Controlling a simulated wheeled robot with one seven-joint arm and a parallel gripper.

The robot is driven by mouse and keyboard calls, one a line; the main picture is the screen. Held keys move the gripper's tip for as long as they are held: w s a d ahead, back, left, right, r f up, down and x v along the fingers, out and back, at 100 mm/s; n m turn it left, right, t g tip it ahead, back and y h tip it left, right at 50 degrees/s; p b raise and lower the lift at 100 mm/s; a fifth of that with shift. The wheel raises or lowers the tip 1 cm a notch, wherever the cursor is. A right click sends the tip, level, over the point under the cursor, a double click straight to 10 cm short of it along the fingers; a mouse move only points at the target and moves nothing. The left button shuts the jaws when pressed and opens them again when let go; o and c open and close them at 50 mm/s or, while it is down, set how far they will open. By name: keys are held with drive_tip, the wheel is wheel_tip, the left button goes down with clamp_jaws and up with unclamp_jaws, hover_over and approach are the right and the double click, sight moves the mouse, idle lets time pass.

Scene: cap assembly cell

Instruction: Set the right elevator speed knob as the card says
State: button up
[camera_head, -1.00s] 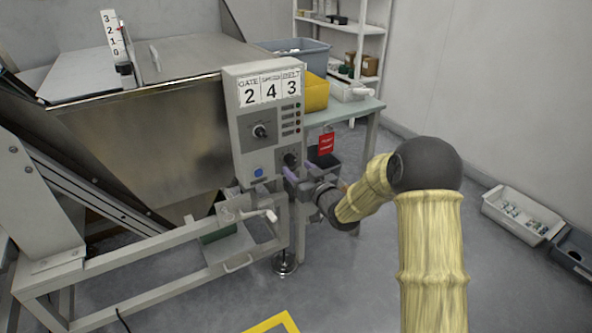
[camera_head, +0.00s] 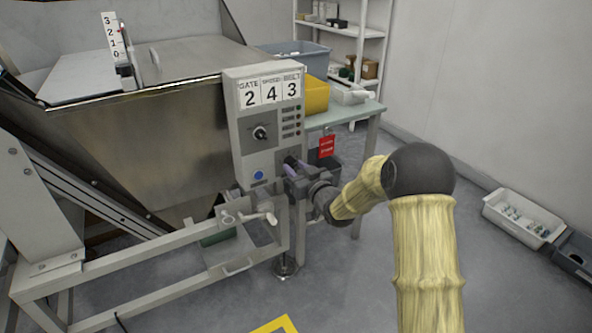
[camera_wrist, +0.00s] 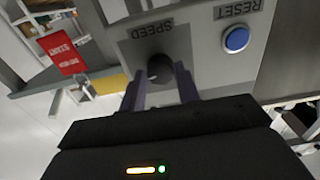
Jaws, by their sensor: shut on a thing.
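The card (camera_head: 270,91) on top of the grey control panel reads GATE 2, SPEED 4, BELT 3. The dark speed knob (camera_wrist: 159,66) sits below an upside-down SPEED label in the wrist view. My gripper (camera_wrist: 160,76) is shut on this knob, one finger on each side. In the head view my gripper (camera_head: 291,165) is at the panel's lower right and hides most of the knob. The knob's pointer and any scale marks cannot be made out.
Another knob (camera_head: 260,133) is up and left on the panel. A blue RESET button (camera_wrist: 236,40) is beside the speed knob. A red tag (camera_head: 326,146) hangs at the table edge. A crank handle (camera_head: 262,218) juts out below the panel.

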drive_tip(key=shift+f+n, duration=0.1)
drive_tip(key=shift+n, duration=0.2)
drive_tip(key=n+b, duration=0.2)
drive_tip(key=n, duration=0.1)
drive_tip(key=shift+f, duration=0.1)
drive_tip(key=shift+n+b, duration=1.35)
drive_tip(key=shift+n, duration=0.75)
drive_tip(key=o, duration=1)
drive_tip(key=shift+d+r, duration=0.1)
drive_tip(key=shift+r, duration=0.1)
